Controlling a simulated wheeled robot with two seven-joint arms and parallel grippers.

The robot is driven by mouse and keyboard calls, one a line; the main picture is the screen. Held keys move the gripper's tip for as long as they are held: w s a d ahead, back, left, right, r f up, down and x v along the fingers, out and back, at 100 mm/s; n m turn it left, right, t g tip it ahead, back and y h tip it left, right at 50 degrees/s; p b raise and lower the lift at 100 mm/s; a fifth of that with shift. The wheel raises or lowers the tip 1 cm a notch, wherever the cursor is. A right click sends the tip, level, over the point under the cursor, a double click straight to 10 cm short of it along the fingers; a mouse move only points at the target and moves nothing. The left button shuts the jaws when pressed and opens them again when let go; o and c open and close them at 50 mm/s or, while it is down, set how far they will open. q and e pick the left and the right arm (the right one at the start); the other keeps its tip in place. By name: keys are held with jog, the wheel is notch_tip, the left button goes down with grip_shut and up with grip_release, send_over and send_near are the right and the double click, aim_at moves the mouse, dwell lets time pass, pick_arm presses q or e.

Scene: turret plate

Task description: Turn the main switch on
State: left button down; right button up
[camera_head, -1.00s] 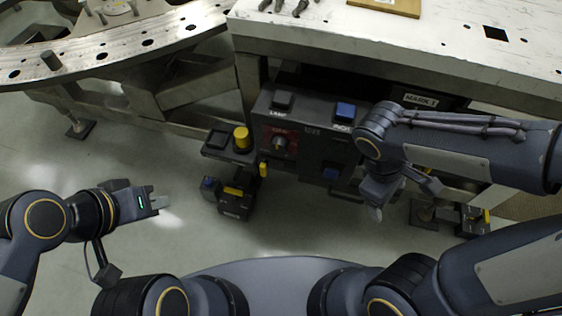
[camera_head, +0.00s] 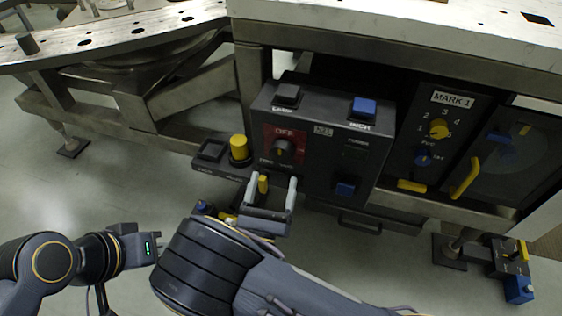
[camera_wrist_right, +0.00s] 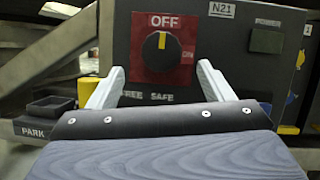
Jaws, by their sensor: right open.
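The main switch is a round black knob (camera_head: 283,151) on a red plate on the front of a dark control box (camera_head: 318,132). In the right wrist view the knob (camera_wrist_right: 160,52) has its yellow mark upward, toward the word OFF; ON is at its right. My right gripper (camera_head: 271,187) is open and empty, just below and in front of the knob. In the right wrist view its fingers (camera_wrist_right: 160,72) stand to either side of the knob's lower part, apart from it. My left gripper (camera_head: 146,247) is low at the left; its fingertips are hidden behind my right arm.
A yellow cylinder (camera_head: 238,147) stands beside a PARK tray (camera_head: 211,150) at the left. A metal bench (camera_head: 420,35) overhangs above.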

aim_at(280, 157)
jog(key=x, duration=0.7)
jog(key=shift+w+d+r+b, duration=0.1)
jog(key=shift+w+b, duration=0.05)
jog(key=shift+b, duration=0.25)
jog(key=shift+c, duration=0.3)
jog(key=c, duration=0.9)
